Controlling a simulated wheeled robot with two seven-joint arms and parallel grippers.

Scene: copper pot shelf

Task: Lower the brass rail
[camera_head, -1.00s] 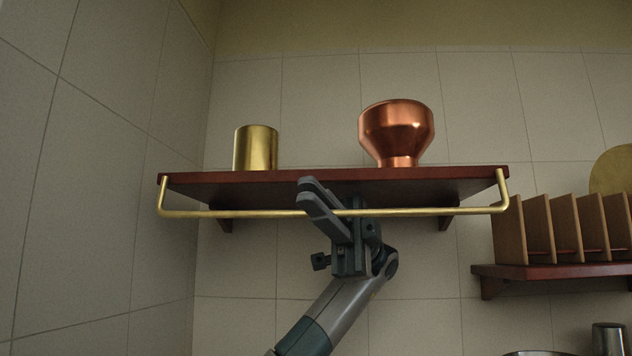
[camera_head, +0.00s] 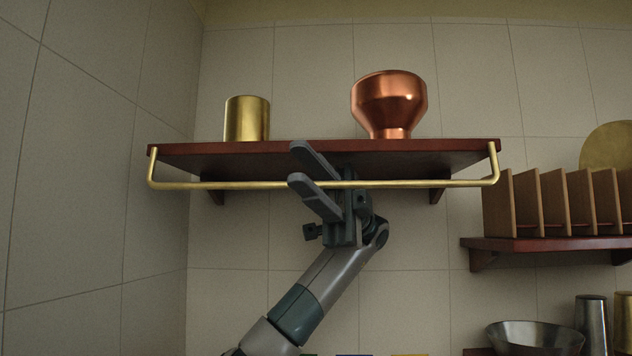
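The brass rail (camera_head: 225,185) runs level along the front of the dark red shelf (camera_head: 210,149), with its bar a little below the shelf's front edge. Its upright ends meet the shelf at the left and right corners. My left gripper (camera_head: 300,166) is in front of the shelf, near the middle of the rail, and its fingers stand apart. The lower finger covers a short stretch of the bar; the upper finger overlaps the shelf's edge and underside. I cannot tell whether either finger touches the rail. My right gripper is not in view.
A brass cylinder (camera_head: 247,119) and a copper pot (camera_head: 389,105) stand on the shelf. A lower shelf at right (camera_head: 550,244) holds upright wooden dividers (camera_head: 525,205) and a round brass disc (camera_head: 607,150). A metal bowl (camera_head: 535,337) and metal cylinders (camera_head: 592,320) are at lower right.

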